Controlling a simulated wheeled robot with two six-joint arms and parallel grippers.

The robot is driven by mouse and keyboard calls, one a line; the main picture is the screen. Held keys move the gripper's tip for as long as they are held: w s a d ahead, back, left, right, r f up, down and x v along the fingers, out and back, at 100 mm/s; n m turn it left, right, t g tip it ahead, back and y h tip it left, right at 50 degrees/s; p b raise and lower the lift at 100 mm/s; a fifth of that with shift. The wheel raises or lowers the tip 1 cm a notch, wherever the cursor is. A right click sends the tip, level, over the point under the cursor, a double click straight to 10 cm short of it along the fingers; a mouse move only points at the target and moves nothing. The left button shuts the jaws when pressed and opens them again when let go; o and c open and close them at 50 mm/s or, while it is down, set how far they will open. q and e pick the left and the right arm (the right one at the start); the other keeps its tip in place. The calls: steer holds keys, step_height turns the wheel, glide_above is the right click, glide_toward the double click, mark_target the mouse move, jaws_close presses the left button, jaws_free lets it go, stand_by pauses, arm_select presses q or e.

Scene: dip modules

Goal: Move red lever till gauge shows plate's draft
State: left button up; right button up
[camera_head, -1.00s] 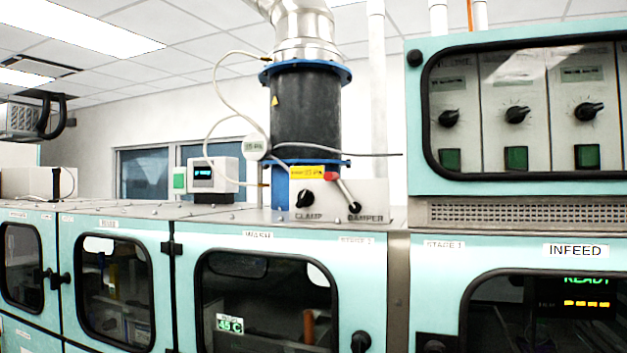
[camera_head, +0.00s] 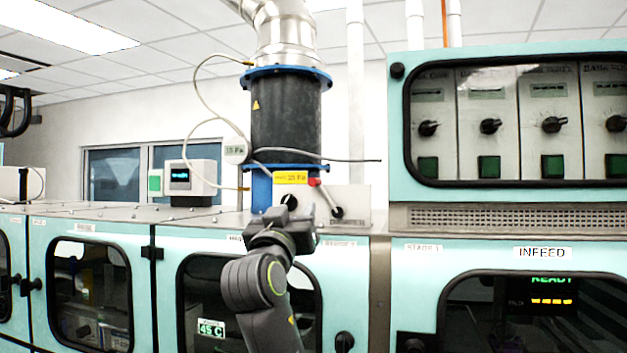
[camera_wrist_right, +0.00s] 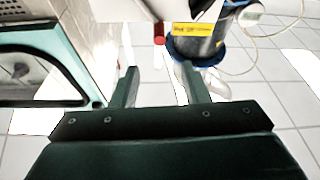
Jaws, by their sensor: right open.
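The lever with a red knob (camera_head: 314,182) leans up-left from its pivot on the grey damper panel (camera_head: 352,200). A yellow plate (camera_head: 290,177), seeming to read 25 Pa, is beside the knob. A round white gauge or tag (camera_head: 235,151), seeming to read 15 Pa, is left of the duct. My right gripper (camera_head: 304,212) is open and empty in front of the panel, below the red knob. In the right wrist view, the red knob (camera_wrist_right: 159,36) shows beyond the open fingers (camera_wrist_right: 160,82), apart from them. My left gripper is out of view.
A black clamp knob (camera_head: 289,202) is close beside my right gripper, partly covered. A black duct (camera_head: 286,118) with blue flanges stands behind the panel. A white display box (camera_head: 190,178) sits left on the machine top. A control cabinet (camera_head: 396,130) stands right.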

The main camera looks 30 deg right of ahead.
mark_target(315, 181)
steer(key=p+x, duration=0.8)
steer(key=x, duration=0.8)
steer(key=shift+w+d+f+p, duration=0.1)
steer(key=shift+w+d+p, duration=0.1)
steer(key=shift+p, duration=0.15)
steer(key=shift+c, duration=0.2)
jaws_close()
